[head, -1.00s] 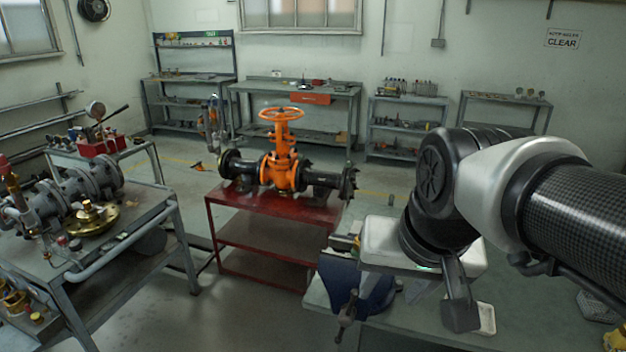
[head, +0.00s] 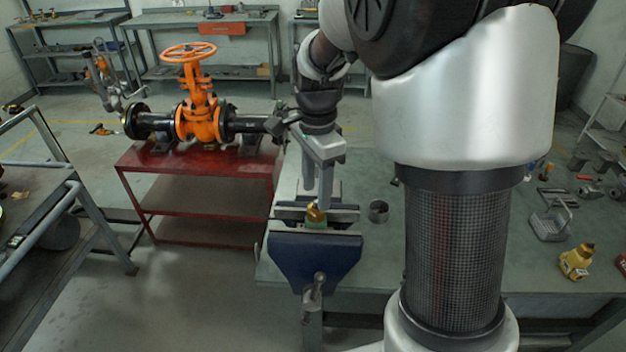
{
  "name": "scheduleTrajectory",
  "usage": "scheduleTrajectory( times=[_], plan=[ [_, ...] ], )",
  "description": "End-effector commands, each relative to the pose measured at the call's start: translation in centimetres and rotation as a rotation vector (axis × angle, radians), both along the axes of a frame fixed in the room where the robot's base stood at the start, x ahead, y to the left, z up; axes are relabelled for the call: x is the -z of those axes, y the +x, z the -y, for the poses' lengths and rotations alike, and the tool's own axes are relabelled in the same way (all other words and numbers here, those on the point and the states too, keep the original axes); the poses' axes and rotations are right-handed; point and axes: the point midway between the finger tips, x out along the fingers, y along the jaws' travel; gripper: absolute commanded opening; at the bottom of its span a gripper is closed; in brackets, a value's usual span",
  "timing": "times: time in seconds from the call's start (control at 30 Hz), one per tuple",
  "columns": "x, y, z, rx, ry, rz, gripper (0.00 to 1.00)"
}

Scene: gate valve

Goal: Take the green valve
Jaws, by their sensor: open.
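A small brass-coloured piece (head: 316,214) with a bit of green at its base sits between the jaws of the blue bench vise (head: 314,258). It is the only thing here that looks like the green valve, and it is too small to make out fully. My gripper (head: 317,196) points down, open, with its fingers just above and around the top of this piece. I cannot tell whether the fingers touch it. The fingers hide part of the piece and the back of the vise.
The vise is on the front left edge of a green workbench (head: 380,245). A small metal cup (head: 378,211) stands right of it. A large orange gate valve (head: 200,120) sits on a red table (head: 190,160) to the left. A yellow fitting (head: 577,262) lies at the right.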

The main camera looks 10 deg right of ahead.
Motion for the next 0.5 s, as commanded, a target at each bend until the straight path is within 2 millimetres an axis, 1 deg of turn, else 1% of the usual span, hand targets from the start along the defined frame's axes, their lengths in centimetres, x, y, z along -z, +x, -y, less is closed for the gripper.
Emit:
scheduleTrajectory(
  times=[0.03,0.1,0.5],
  plan=[
    [0.9,0.0,0.0,0.000,0.000,-0.001,0.45],
    [1.6,0.0,0.0,-0.001,0.000,-0.001,0.45],
    [5.1,0.0,0.0,-0.002,0.000,0.000,0.45]
  ],
)
